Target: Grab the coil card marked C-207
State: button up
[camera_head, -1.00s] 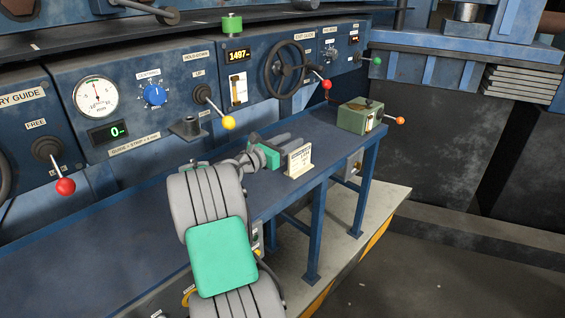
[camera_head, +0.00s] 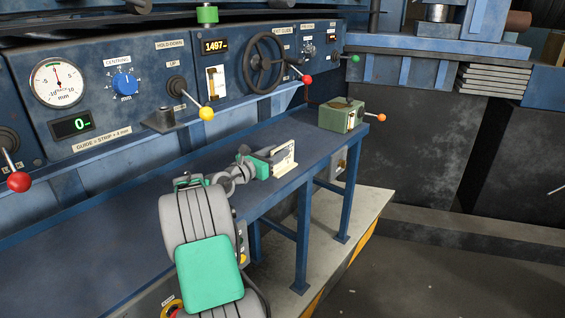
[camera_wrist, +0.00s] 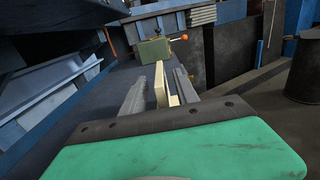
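The cream card (camera_head: 284,158) stands upright on its small foot on the blue bench. Its print is too small to read in the head view, and it shows nearly edge-on in the wrist view (camera_wrist: 161,86). My gripper (camera_head: 278,160) is low at the bench, right at the card, with its fingers partly hidden by it. In the wrist view my gripper (camera_wrist: 160,88) has one grey finger on each side of the card. A gap shows between the card and the left finger, and a smaller one on the right, so it is open around the card.
A green box (camera_head: 342,115) with an orange-knobbed lever stands farther along the blue bench (camera_head: 225,155). The control panel (camera_head: 140,75) with gauge, handwheel and knobbed levers rises behind. A grey stand (camera_head: 164,120) sits on the panel ledge.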

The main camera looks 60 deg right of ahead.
jog(key=x, duration=0.3)
jog(key=shift+a, duration=0.1)
jog(key=shift+c, duration=0.4)
grip_shut()
